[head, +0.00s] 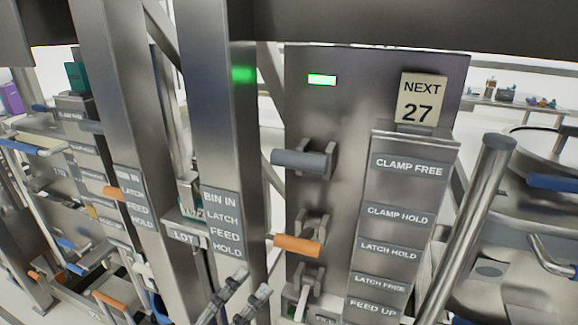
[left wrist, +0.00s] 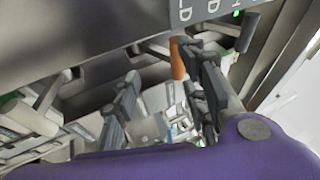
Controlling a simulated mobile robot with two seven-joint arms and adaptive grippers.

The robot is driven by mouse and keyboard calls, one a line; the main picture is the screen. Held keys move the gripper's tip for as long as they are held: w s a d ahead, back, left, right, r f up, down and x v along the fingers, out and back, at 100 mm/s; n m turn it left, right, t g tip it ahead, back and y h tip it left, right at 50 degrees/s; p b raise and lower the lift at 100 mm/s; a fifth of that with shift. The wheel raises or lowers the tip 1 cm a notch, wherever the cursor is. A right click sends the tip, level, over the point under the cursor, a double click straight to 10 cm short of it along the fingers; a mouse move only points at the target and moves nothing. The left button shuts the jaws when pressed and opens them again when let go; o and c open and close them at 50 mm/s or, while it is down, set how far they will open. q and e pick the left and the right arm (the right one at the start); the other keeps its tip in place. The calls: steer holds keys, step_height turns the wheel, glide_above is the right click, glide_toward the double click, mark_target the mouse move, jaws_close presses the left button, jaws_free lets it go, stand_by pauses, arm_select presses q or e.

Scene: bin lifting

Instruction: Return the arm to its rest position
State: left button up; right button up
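My left gripper (head: 250,284) shows at the bottom centre of the head view, its two grey fingers apart with nothing seen between them. It is below and left of the orange-handled lever (head: 298,245) on the machine panel. In the left wrist view the gripper (left wrist: 166,82) is also open, and an orange handle (left wrist: 177,60) appears beyond and between its fingers. I cannot tell how far the fingers are from that handle. My right gripper is not in view.
The steel panel (head: 330,110) carries a grey lever (head: 300,159), a green light (head: 322,79) and a "NEXT 27" sign (head: 422,99). A labelled steel post (head: 222,130) stands to the left. A thick metal tube (head: 480,200) slants at the right.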

arm_select(q)
steer(key=s+a+f+n+g+y+p, duration=0.1)
steer(key=s+a+f+n+y, duration=0.2)
steer(key=a+f+n+y, duration=0.45)
steer(key=s+a+f+n+g+y, duration=0.1)
steer(key=s+a+f+n+y, duration=0.25)
steer(key=f+n, duration=0.75)
steer(key=s+f+n+g+y+p, duration=0.1)
steer(key=s+f+n+g, duration=0.6)
steer(key=s+f, duration=0.8)
steer(key=shift+s+a+f+y, duration=0.3)
steer(key=shift+f+y, duration=0.05)
steer(key=shift+y, duration=0.15)
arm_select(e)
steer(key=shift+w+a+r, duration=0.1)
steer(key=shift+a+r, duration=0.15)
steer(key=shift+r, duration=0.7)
